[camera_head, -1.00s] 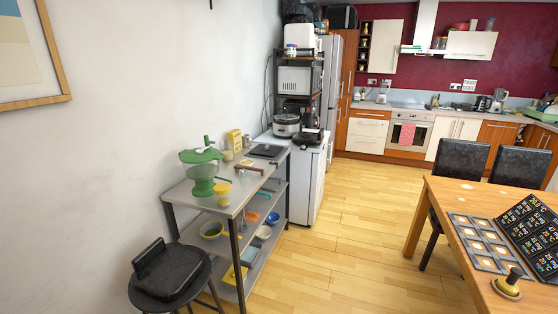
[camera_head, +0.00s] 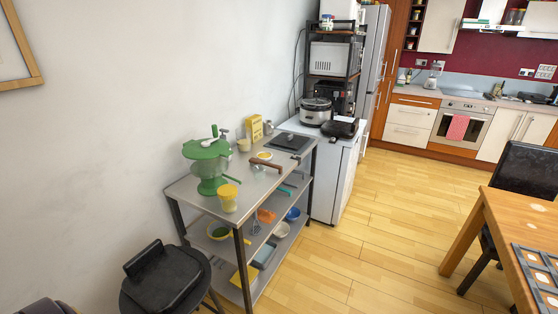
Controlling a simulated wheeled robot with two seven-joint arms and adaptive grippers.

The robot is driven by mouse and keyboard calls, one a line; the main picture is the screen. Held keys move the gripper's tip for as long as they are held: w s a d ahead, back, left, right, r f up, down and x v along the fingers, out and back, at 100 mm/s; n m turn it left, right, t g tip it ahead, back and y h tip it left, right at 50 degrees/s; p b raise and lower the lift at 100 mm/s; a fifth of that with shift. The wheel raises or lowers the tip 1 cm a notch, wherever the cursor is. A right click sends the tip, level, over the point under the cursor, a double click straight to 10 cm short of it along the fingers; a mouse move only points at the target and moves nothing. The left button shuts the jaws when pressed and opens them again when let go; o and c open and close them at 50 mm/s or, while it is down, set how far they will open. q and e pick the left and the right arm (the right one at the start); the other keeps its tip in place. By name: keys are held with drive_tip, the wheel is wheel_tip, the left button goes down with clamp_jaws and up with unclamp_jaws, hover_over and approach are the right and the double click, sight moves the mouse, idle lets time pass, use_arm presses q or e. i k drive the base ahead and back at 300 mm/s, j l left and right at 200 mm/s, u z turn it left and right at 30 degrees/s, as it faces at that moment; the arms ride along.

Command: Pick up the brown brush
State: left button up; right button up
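A small brown long object (camera_head: 268,163), which looks like the brown brush, lies on the top of the metal shelf table (camera_head: 262,188). It lies near the front edge, right of the green juicer-like container (camera_head: 207,160) and beside a small plate (camera_head: 264,155). It is too small to make out bristles. Neither of my grippers shows in the view.
A yellow cup (camera_head: 228,198), a yellow box (camera_head: 254,129) and a dark scale-like device (camera_head: 285,140) share the tabletop. A black stool (camera_head: 165,275) stands in front at left. A wooden table (camera_head: 505,215) is at right. The floor (camera_head: 370,240) between is clear.

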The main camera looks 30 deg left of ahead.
sight(253, 162)
drive_tip(key=i+l+u, duration=0.15)
drive_tip(key=i, duration=0.25)
drive_tip(key=i+l+u, duration=0.15)
drive_tip(key=i, duration=0.25)
drive_tip(key=i+l+u, duration=0.2)
drive_tip(key=i+u, duration=0.2)
drive_tip(key=i+l+u, duration=0.3)
drive_tip(key=u, duration=0.15)
drive_tip(key=i+l+u, duration=0.25)
drive_tip(key=l+u, duration=0.15)
drive_tip(key=i+l+u, duration=0.2)
drive_tip(key=l+u, duration=0.25)
drive_tip(key=i+l+u, duration=0.2)
drive_tip(key=l, duration=0.4)
drive_tip(key=l+u, duration=0.2)
drive_tip(key=l, duration=0.35)
drive_tip(key=k, duration=0.05)
